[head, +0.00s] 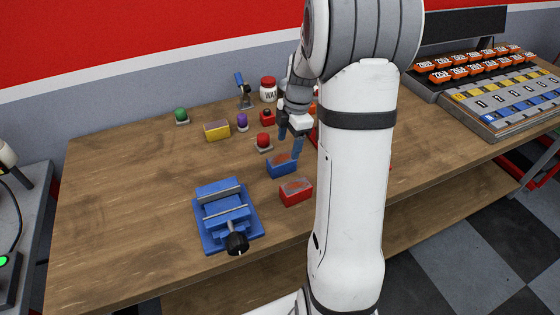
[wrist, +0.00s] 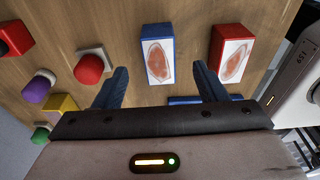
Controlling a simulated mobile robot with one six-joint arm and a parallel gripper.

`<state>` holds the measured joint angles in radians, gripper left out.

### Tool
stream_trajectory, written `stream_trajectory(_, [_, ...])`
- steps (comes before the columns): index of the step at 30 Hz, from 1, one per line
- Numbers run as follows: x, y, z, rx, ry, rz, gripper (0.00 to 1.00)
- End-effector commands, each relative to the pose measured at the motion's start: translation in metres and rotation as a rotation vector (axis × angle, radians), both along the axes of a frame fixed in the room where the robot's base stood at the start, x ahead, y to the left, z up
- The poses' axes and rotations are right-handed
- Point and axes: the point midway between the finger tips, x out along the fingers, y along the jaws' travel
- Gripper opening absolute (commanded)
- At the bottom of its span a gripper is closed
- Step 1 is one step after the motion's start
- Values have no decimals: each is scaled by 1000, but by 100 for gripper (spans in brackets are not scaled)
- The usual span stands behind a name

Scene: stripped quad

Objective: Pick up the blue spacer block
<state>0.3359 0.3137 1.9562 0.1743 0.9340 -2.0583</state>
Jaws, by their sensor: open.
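The blue spacer block (head: 282,170) lies on the wooden workbench in the head view, a small blue box with a reddish picture on its pale top. In the wrist view the blue spacer block (wrist: 147,77) sits between the lines of my two fingers, toward the upper middle. My gripper (head: 290,144) is above and just behind the block in the head view, pointing down. Its fingers in the wrist view (wrist: 160,67) are apart with nothing held between them. The exact height above the block is hard to tell.
A red block (head: 295,193) with a similar picture is close beside it. A red knob (head: 264,141), yellow block (head: 217,132) and purple piece (head: 242,123) stand on the far side. A blue vise (head: 226,215) is at front left.

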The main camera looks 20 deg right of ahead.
Motion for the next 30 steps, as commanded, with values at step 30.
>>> stream_trajectory(30, [0, 21, -70, 0, 1, -1, 52])
